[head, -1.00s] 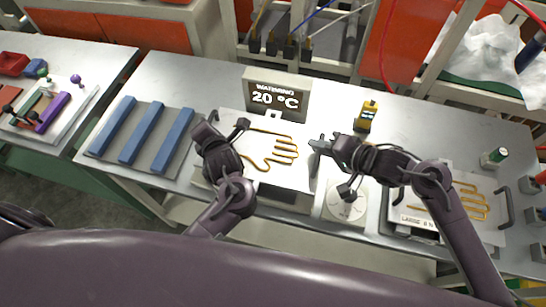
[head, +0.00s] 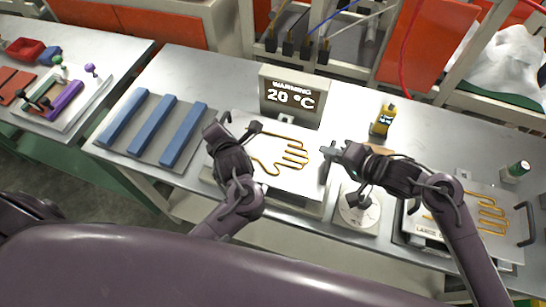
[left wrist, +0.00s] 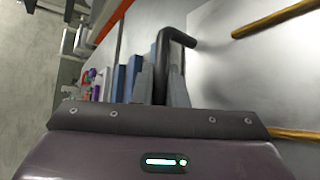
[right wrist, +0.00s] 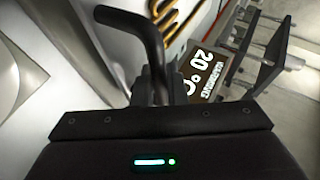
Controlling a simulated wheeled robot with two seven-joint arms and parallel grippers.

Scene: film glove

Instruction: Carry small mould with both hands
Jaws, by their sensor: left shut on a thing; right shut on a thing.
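The small mould (head: 270,176) is a pale flat plate with a gold hand outline, in the middle of the bench in the head view. It sits on or just over a grey block in front of the warming display; I cannot tell if there is a gap. My left gripper (head: 223,125) is shut on the dark handle at the mould's left side, and the handle (left wrist: 164,65) shows between its fingers in the left wrist view. My right gripper (head: 328,152) is shut on the right handle, which shows in the right wrist view (right wrist: 150,45).
A display reading "WARMING 20 °C" (head: 290,97) stands behind the mould. Blue bars (head: 153,130) lie on a tray to the left. A round white dial (head: 358,212) and the large mould (head: 470,205) are to the right. A yellow device (head: 383,120) stands behind my right gripper.

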